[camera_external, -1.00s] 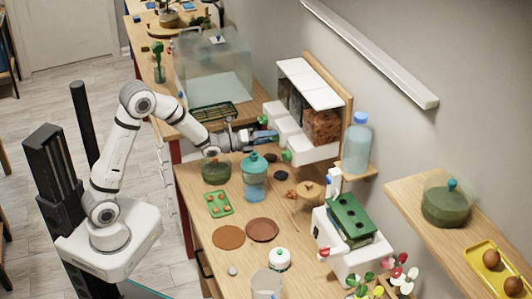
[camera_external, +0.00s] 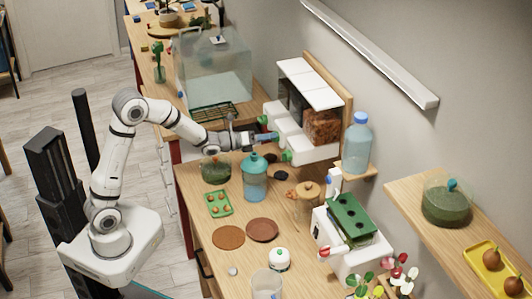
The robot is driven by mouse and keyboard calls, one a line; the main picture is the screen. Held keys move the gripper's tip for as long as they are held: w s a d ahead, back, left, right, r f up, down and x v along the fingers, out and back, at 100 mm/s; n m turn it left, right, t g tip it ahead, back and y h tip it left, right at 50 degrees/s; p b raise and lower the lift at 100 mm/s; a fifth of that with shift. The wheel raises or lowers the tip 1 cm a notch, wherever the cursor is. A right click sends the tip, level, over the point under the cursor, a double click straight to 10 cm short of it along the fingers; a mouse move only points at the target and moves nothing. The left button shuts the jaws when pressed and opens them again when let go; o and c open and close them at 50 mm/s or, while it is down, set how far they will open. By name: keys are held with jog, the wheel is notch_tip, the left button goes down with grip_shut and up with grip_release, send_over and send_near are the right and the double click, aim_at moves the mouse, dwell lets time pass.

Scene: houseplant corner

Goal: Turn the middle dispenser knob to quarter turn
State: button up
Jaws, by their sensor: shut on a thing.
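The dispenser (camera_external: 310,148) is a white unit on a wooden back board, with several bins side by side, the nearest holding brown bits. Green knobs show on its front: the far knob (camera_external: 262,120) and the near knob (camera_external: 287,156). The middle knob (camera_external: 275,136) lies between them and is mostly covered by my fingers. My gripper (camera_external: 268,137) reaches in from the left, roughly level, and is shut on the middle knob. The knob's turn angle is too small and hidden to read.
A green tray (camera_external: 219,203) and brown saucers (camera_external: 229,237) lie nearer. A glass tank (camera_external: 213,72) stands behind my forearm; a blue bottle (camera_external: 357,145) stands right of the dispenser.

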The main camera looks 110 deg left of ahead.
jog(key=shift+m+b, duration=0.5)
jog(key=shift+m, duration=0.2)
jog(key=o, duration=1)
jog(key=b+v, duration=0.1)
jog(key=v, duration=0.6)
jog(key=shift+s+d, duration=0.25)
jog(key=shift+s, duration=0.05)
